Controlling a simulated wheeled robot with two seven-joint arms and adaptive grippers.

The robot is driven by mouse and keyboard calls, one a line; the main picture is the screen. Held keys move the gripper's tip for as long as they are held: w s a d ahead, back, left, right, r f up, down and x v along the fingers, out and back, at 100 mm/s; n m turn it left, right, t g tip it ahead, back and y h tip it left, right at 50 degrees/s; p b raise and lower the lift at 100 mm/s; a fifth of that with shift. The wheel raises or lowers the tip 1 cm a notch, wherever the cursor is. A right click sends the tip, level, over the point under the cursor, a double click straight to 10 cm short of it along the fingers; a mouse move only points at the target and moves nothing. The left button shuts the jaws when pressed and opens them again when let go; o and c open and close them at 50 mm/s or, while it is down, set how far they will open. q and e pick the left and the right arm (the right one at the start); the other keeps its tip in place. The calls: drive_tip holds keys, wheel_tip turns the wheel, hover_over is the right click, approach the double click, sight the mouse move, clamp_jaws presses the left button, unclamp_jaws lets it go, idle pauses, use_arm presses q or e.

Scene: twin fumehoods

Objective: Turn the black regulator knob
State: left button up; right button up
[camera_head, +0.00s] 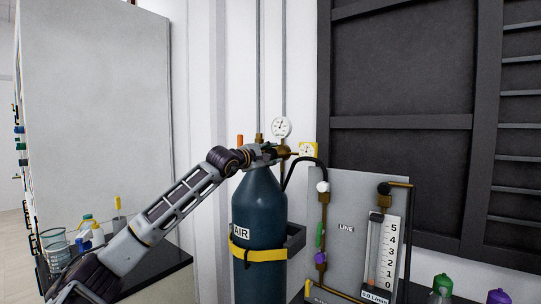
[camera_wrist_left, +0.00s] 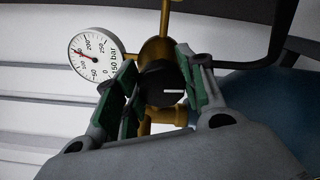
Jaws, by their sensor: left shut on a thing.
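The black regulator knob (camera_wrist_left: 158,84) shows in the left wrist view, with a white mark pointing to the right. It sits in front of a brass regulator body (camera_wrist_left: 157,51). My left gripper (camera_wrist_left: 162,88) has a green-padded finger on each side of the knob and is shut on it. In the head view my left gripper (camera_head: 264,154) is at the top of the dark blue AIR cylinder (camera_head: 260,200), and the knob is hidden or too small to tell there. My right gripper is not in view.
A round white gauge (camera_head: 281,127) stands just above the regulator, and it also shows in the left wrist view (camera_wrist_left: 95,57). A yellow-edged gauge (camera_head: 308,151) and a black hose are to the right. A flowmeter panel (camera_head: 345,200) stands right of the cylinder. Glassware (camera_head: 55,246) is at left.

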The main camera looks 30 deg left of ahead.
use_arm(q)
drive_tip(key=shift+f+m, duration=0.1)
drive_tip(key=shift+m, duration=0.2)
drive_tip(key=o, duration=1)
drive_tip(key=shift+s, duration=0.2)
drive_tip(key=shift+s+a, duration=0.15)
drive_tip(key=shift+s, duration=1.75)
drive_tip(key=shift+s+a, duration=0.15)
drive_tip(key=shift+s, duration=1.8)
drive_tip(key=shift+s+a, duration=0.15)
drive_tip(key=shift+s, duration=1.75)
